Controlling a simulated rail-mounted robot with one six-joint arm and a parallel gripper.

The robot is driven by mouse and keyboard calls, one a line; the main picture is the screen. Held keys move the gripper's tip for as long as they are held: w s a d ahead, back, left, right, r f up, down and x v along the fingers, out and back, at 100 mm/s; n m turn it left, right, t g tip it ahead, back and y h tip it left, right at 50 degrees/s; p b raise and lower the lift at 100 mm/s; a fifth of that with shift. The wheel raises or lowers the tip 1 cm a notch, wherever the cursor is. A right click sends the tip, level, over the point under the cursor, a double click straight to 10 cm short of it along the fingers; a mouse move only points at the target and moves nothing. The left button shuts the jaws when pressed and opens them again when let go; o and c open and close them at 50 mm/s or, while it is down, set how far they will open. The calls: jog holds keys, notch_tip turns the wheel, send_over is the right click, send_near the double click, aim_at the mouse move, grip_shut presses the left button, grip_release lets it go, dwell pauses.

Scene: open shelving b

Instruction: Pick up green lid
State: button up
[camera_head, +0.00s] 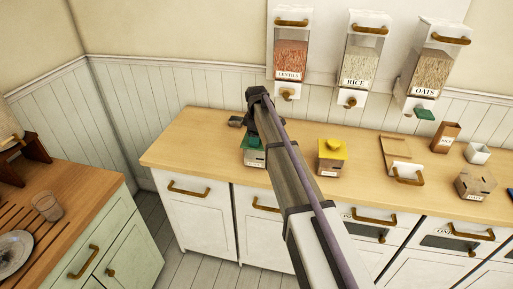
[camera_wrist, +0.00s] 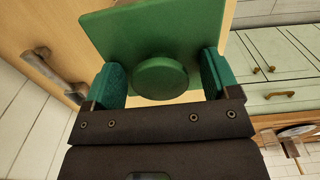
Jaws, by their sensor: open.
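The green lid (camera_head: 250,142) sits on a small white canister (camera_head: 254,158) on the wooden counter, partly hidden by my arm in the head view. In the wrist view the green lid (camera_wrist: 150,30) shows as a square plate with a round knob. My gripper (camera_wrist: 162,76) is open, with its two green-padded fingers on either side of the knob. Gaps show between the knob and both pads. In the head view my arm hides most of the gripper.
A yellow-lidded canister (camera_head: 331,157) stands to the right. Further right are a brown box (camera_head: 445,137), a white cup (camera_head: 477,153) and another canister (camera_head: 475,184). Dispensers, including the rice one (camera_head: 360,75), hang above. A dark metal object (camera_head: 236,122) lies close behind the green lid.

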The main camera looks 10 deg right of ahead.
jog(key=c, duration=1.1)
jog(key=shift+o, duration=0.2)
jog(key=shift+r, duration=0.1)
